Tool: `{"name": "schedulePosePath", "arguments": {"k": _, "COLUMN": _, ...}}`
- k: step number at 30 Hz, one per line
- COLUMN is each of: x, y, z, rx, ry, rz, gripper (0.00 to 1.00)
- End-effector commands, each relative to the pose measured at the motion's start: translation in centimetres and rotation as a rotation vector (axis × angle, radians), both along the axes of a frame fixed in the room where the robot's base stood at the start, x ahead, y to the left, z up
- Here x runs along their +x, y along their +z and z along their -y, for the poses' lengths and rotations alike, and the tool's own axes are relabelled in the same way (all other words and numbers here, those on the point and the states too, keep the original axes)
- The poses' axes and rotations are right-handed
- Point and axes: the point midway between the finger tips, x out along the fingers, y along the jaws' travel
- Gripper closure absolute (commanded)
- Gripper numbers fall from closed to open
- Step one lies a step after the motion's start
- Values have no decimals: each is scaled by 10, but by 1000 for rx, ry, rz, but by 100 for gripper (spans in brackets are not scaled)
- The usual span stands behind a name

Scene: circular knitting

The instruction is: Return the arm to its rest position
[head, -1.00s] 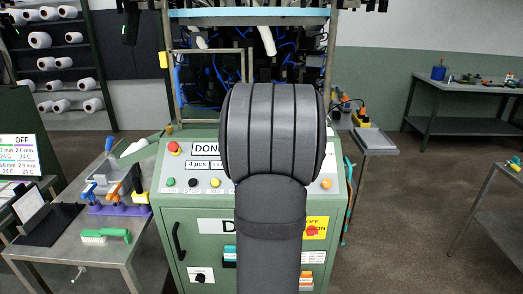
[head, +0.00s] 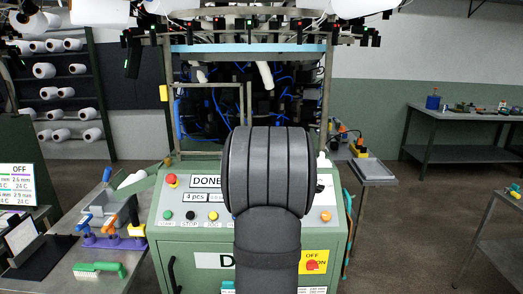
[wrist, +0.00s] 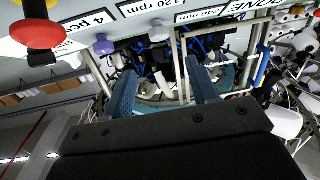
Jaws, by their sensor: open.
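My gripper (wrist: 163,88) shows in the wrist view. Its two dark blue textured fingers stand apart with nothing between them. In the head view my dark arm fills the lower middle, in front of the knitting machine's green control cabinet (head: 180,247), and hides the gripper. In the wrist view the machine's panel, with a red button (wrist: 38,33) and printed labels, shows at the top, tilted and upside down. No contact between the fingers and the machine shows.
A side table (head: 133,268) at left bears colored tools and a green brush (head: 98,268). A small grey stand (head: 374,170) is right of the machine. A workbench (head: 470,152) stands at the back right. The floor (head: 400,235) at right is mostly clear.

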Motion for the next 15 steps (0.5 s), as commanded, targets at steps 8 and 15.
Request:
{"name": "schedulePosePath", "arguments": {"k": 8, "x": 55, "y": 0, "z": -5, "rx": 0, "ry": 1, "rz": 1, "gripper": 46}}
{"name": "schedulePosePath", "arguments": {"k": 15, "x": 99, "y": -1, "z": -9, "rx": 1, "ry": 0, "rz": 0, "gripper": 46}}
